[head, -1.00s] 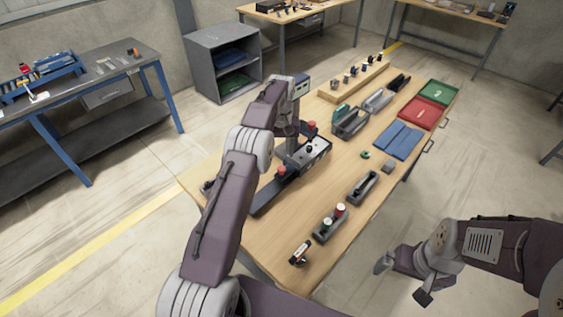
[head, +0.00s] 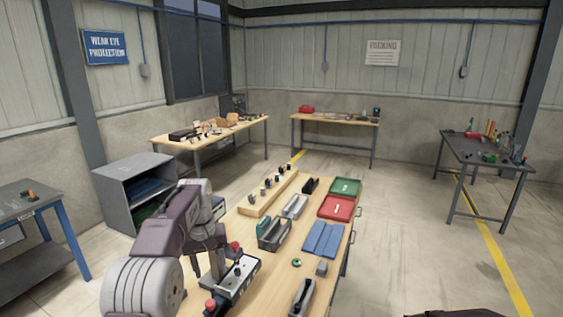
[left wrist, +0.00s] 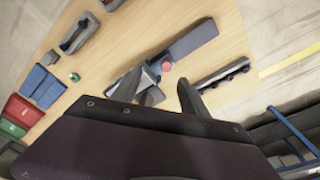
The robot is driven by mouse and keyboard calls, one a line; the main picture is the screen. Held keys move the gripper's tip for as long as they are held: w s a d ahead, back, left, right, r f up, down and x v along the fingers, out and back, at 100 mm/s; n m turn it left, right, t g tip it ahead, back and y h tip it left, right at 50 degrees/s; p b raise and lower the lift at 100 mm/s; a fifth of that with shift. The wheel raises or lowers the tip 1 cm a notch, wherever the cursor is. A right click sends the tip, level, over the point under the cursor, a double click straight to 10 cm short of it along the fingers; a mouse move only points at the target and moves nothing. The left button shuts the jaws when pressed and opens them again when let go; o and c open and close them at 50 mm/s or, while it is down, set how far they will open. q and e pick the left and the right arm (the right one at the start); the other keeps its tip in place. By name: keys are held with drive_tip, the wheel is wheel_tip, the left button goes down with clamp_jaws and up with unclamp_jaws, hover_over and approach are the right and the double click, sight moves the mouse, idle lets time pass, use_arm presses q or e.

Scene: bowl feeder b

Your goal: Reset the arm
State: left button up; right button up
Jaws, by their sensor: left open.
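My left arm (head: 165,245) comes in from the lower left of the head view, bends at the top and points down over the wooden workbench (head: 262,230). My left gripper (head: 208,264) hangs beside a grey control box (head: 240,277) with red buttons. In the left wrist view the left gripper (left wrist: 160,80) has its two fingers spread with nothing held between them. The control box lies beyond the fingers there, partly hidden by them. I cannot tell the exact height of the fingertips above the bench.
A grey shelf unit (head: 136,168) stands left. Floor right of the bench is open.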

use_arm(q)
drive_tip(key=s+d+f+m+b, duration=0.1)
drive_tip(key=s+f, duration=0.6)
drive_tip(key=s, duration=0.6)
drive_tip(key=s+d+f+m, duration=0.1)
drive_tip(key=s+f+m, duration=0.1)
drive_tip(key=s+f, duration=0.5)
drive_tip(key=shift+s+d+f+m+b, duration=0.15)
drive_tip(key=shift+s+d+m+b, duration=0.2)
drive_tip(key=shift+s, duration=2.5)
